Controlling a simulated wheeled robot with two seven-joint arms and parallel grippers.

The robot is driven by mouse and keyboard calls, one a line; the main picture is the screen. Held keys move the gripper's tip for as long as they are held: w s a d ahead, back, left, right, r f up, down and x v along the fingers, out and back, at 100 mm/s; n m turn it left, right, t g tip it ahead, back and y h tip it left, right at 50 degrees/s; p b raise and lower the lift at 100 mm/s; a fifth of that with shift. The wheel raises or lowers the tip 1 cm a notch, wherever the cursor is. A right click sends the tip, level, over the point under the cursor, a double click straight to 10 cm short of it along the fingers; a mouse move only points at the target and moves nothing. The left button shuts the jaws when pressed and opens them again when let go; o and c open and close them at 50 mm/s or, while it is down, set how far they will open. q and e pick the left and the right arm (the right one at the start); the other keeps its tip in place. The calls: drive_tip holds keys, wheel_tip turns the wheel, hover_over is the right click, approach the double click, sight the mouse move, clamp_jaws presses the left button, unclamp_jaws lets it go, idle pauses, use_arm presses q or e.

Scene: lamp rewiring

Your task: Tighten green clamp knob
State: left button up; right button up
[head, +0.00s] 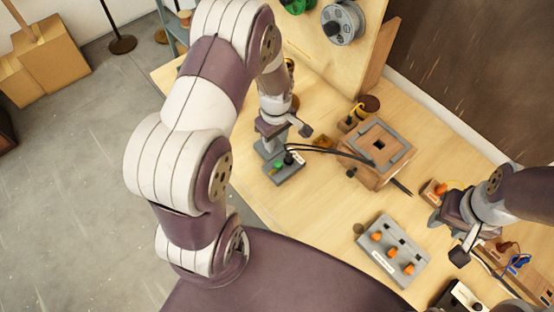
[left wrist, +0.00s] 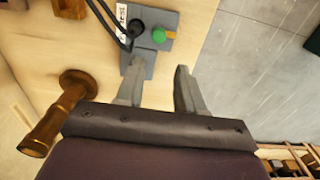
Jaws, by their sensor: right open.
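The green clamp knob (head: 278,165) sits on a small grey block (head: 288,176) near the table's left edge. In the left wrist view the green knob (left wrist: 159,35) stands beside a black round part (left wrist: 136,28) with dark cables. A paper label reading "test" is on the block. My left gripper (head: 285,138) is above the block's far side. In the left wrist view my left gripper (left wrist: 160,68) has its fingers apart, with nothing between them; the knob lies a little beyond the tips. My right gripper (head: 448,238) is open at the right, away from the knob.
Black cables run from the block to a wooden box with a grey frame (head: 402,166). A grey panel with orange knobs (head: 383,264) lies nearer. Bare tabletop lies in front of the block.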

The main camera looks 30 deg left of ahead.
use_arm(q)
drive_tip(key=p, duration=0.2)
hover_over(278, 163)
drive_tip(key=f, duration=0.7)
drive_tip(key=shift+d+f, duration=0.25)
drive_tip(key=shift+f, duration=0.05)
drive_tip(key=f, duration=0.2)
drive_tip(key=shift+a+f, duration=0.25)
drive_tip(key=shift+f, duration=0.05)
drive_tip(key=shift+a+f+p, duration=0.1)
drive_tip(key=shift+f+p, duration=0.2)
drive_tip(key=shift+f, duration=0.2)
drive_tip(key=shift+d, duration=0.2)
clamp_jaws()
use_arm(e)
drive_tip(key=r, duration=0.1)
drive_tip(key=d+r, duration=0.1)
drive_tip(key=shift+r, duration=0.35)
